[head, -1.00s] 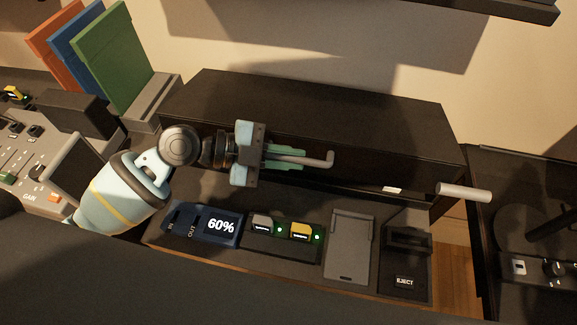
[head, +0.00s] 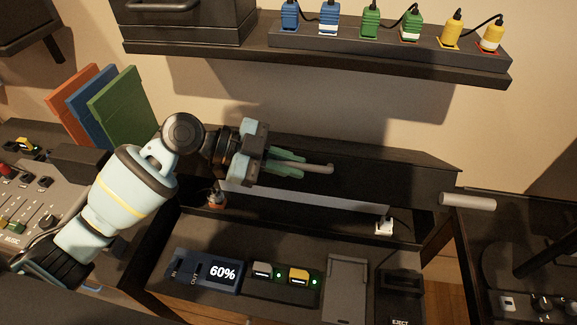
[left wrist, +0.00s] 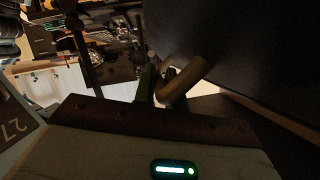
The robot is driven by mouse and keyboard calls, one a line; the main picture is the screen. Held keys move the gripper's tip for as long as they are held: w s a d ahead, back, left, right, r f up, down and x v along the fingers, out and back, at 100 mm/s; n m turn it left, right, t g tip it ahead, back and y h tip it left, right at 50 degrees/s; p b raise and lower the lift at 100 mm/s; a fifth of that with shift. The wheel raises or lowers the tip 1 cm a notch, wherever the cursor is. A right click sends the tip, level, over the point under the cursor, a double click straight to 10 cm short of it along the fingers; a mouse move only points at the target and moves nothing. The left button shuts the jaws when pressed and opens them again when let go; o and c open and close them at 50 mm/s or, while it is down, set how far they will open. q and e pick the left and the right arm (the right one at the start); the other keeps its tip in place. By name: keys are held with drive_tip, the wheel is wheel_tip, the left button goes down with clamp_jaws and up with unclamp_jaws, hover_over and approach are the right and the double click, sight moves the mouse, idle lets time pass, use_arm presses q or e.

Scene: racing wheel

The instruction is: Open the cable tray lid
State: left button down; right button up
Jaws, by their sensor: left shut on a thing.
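The cable tray is a long dark box at the back of the desk. Its dark lid (head: 400,172) is tilted up, and a gap shows below it. Through the gap I see a pale strip (head: 300,200), a white plug (head: 384,227) at the right and an orange-marked plug (head: 216,199) at the left. My left gripper (head: 303,168) is shut on the lid's grey bar handle (head: 322,169), whose bent end sticks out to the right. The handle also shows in the left wrist view (left wrist: 186,79). My right gripper is not in view.
A shelf (head: 400,62) with several coloured plugs hangs above the tray. Colored folders (head: 122,105) stand at the left. A light grey cylinder (head: 467,201) sits at the tray's right end. A panel with a 60% display (head: 222,273) lies in front.

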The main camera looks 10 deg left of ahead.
use_arm(q)
drive_tip(key=c, duration=1.5)
unclamp_jaws()
drive_tip(key=shift+o, duration=0.2)
drive_tip(key=v, duration=0.7)
drive_tip(key=shift+a+r, duration=0.2)
drive_tip(key=shift+a, duration=0.2)
